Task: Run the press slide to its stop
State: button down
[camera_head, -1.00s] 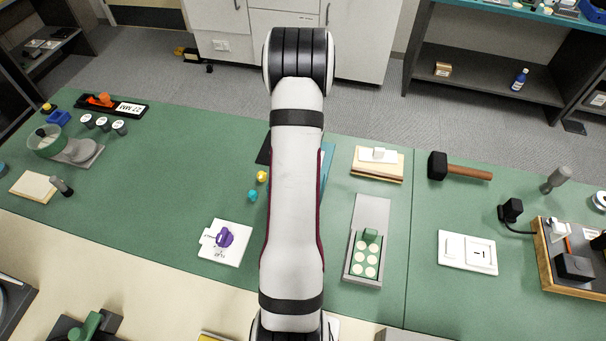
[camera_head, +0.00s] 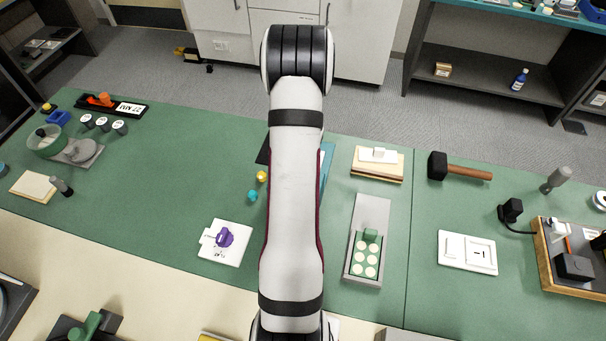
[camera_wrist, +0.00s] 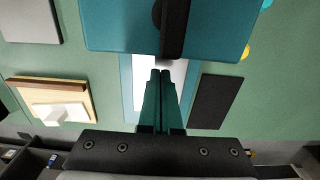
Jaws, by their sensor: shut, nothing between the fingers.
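A teal block with a black bar across its middle (camera_wrist: 120,28) fills the top centre of the wrist view. It stands over a teal base with a pale strip (camera_wrist: 128,85), and looks like the press slide, though I cannot be sure. My gripper (camera_wrist: 160,73) is shut and empty, its dark green fingers pointing at the block's near edge beside the black bar. I cannot tell whether the tips touch it. In the head view my arm hides the gripper and most of this device; only a teal edge (camera_head: 328,165) shows. No stop is clearly visible.
A dark flat plate (camera_wrist: 218,102) lies beside the base. A wooden block with a white piece (camera_head: 377,163) and a grey tray with cream discs (camera_head: 369,215) stand to the right. Yellow (camera_head: 262,176) and teal (camera_head: 252,195) small pieces lie left of my arm.

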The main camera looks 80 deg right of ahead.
jog(key=shift+a+r, duration=0.1)
jog(key=shift+a, duration=0.2)
notch_tip(320, 180, up, 7)
dwell(0.4)
jog(key=shift+n, duration=0.8)
jog(key=w+a+r, duration=0.1)
jog(key=w, duration=0.1)
jog(key=w+a+r, duration=0.1)
jog(key=w+a, duration=0.1)
jog(key=w+a+r, duration=0.1)
jog(key=w+a, duration=0.1)
jog(key=shift+r, duration=0.1)
jog(key=w+a+r+n, duration=0.2)
jog(key=w+a+r, duration=0.1)
jog(key=a, duration=0.5)
jog(key=w+a+r+n, duration=0.2)
jog(key=a, duration=0.6)
jog(key=w+a+r+n, duration=0.1)
jog(key=w+a+r, duration=0.2)
jog(key=a, duration=0.4)
jog(key=s+a+n+y, duration=0.1)
jog(key=s+a+n, duration=0.4)
jog(key=s+a, duration=0.5)
jog(key=a, duration=0.7)
jog(key=shift+n+y, duration=0.4)
